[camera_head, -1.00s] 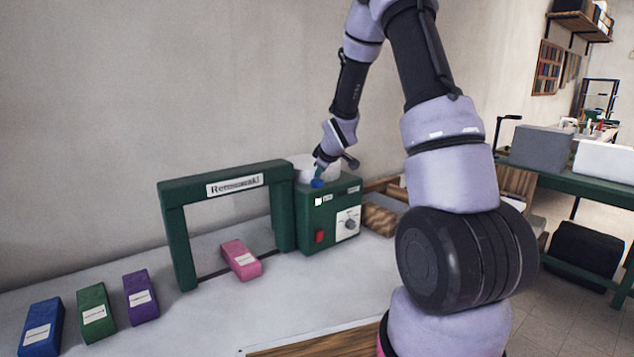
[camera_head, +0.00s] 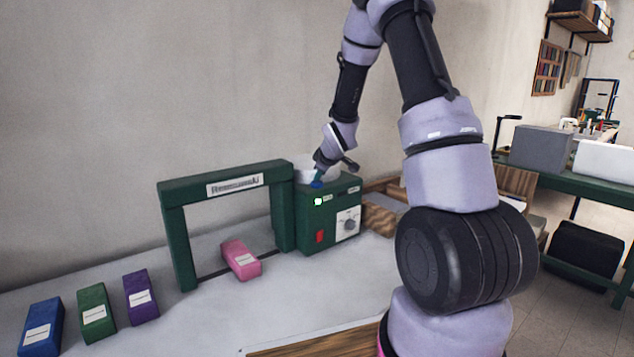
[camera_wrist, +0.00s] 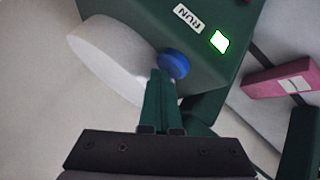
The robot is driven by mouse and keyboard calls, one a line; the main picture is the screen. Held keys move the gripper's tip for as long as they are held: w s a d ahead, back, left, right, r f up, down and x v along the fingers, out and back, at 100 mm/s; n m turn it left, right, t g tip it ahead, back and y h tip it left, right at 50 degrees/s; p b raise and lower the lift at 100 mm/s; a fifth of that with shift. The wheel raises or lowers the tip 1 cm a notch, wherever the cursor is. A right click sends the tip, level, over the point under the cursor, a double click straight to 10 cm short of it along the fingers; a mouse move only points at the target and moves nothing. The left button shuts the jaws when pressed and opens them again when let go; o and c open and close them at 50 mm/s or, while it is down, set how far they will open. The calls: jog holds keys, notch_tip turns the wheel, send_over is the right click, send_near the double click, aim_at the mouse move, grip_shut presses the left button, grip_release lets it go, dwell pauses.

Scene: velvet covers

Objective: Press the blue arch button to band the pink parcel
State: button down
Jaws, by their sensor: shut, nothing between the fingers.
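In the head view my gripper (camera_head: 319,173) points down onto the button. A small light (camera_wrist: 220,42) on the box glows green. The pink parcel (camera_head: 240,260) lies under the green arch (camera_head: 176,225), and part of it shows in the wrist view (camera_wrist: 280,82).
Blue (camera_head: 42,327), green (camera_head: 96,313) and purple (camera_head: 140,297) parcels stand left of the arch. The box front has a red switch (camera_head: 320,237) and a dial (camera_head: 348,224). A white roll (camera_wrist: 105,58) sits beside the button. The front of the table is clear.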

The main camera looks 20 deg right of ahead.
aim_at(319, 183)
dwell(0.3)
jog(key=shift+r, duration=0.9)
jog(key=shift+r, duration=2.55)
jog(key=s+a+r+m, duration=0.1)
jog(key=s+r+m, duration=0.2)
jog(key=s+r, duration=0.45)
jog(key=s+r+m+g, duration=0.1)
jog(key=s+r+m, duration=0.3)
jog(key=s, duration=0.6)
jog(key=s+a+r+m, duration=0.1)
jog(key=s+r+m, duration=0.3)
jog(key=s, duration=0.5)
jog(key=s+a+r+m+g+y, duration=0.1)
jog(key=s+a+m, duration=0.1)
jog(key=s, duration=0.9)
jog(key=shift+s+a+r+m+y, duration=0.3)
jog(key=shift+s+a+r, duration=0.1)
jog(key=shift+a, duration=0.2)
jog(key=shift+w, duration=0.1)
